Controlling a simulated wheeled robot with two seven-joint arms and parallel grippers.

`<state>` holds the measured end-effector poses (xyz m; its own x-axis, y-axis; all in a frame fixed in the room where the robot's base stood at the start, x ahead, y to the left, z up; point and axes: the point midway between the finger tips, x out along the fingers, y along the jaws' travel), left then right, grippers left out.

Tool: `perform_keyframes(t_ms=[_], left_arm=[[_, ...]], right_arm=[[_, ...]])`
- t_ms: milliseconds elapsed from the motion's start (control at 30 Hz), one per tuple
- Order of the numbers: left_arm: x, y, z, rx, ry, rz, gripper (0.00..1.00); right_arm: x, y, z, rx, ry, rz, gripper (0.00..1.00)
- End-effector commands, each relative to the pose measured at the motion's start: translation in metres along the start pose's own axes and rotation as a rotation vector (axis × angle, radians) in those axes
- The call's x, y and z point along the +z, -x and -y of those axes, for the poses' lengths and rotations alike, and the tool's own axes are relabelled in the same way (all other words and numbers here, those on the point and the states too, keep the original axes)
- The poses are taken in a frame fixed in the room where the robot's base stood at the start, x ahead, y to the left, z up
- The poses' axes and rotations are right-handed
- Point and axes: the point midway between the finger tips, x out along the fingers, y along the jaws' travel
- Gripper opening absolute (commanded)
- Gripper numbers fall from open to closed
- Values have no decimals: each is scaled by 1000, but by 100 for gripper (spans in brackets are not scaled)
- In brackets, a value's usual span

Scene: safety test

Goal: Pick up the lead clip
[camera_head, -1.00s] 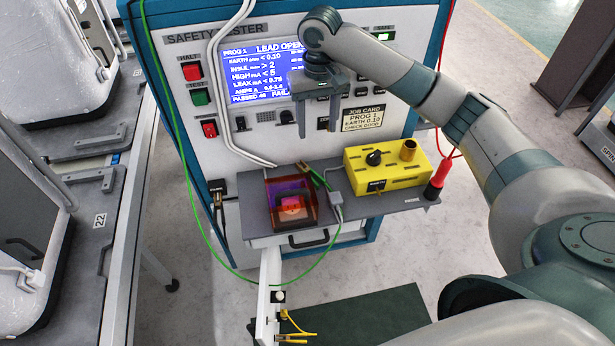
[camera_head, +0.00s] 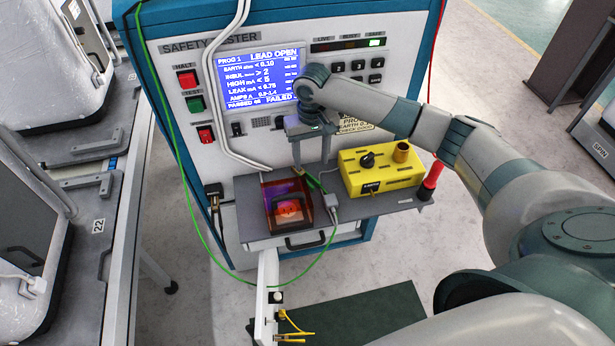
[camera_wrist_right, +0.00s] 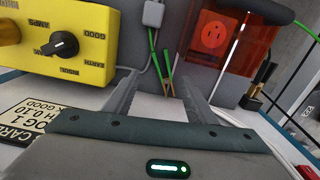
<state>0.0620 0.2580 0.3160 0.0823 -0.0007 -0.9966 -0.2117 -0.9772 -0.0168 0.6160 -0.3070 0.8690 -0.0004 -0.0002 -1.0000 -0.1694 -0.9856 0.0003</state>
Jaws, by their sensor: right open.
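My right gripper (camera_head: 311,162) is open and empty, fingers pointing down, just above and behind the clip. It also shows in the right wrist view (camera_wrist_right: 164,88). My left gripper is out of view.
The orange box (camera_head: 270,226) with a socket inside stands left of the clip. The yellow box (camera_head: 375,181) with a knob stands right. A small grey block (camera_head: 330,201) with a cable sits close by. The tester's screen (camera_head: 258,78) reads LEAD OPEN and FAILED.

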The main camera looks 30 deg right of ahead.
Motion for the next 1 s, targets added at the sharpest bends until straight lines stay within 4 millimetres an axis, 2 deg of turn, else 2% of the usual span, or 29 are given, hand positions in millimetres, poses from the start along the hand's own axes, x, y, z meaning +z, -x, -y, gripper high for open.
perform_keyframes(t_ms=[200,667,1000], left_arm=[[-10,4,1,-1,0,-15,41],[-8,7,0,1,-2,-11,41],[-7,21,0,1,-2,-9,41]], right_arm=[[0,-16,0,0,1,0,51],[-1,-21,2,0,1,1,51],[-4,-60,7,1,0,1,51]])
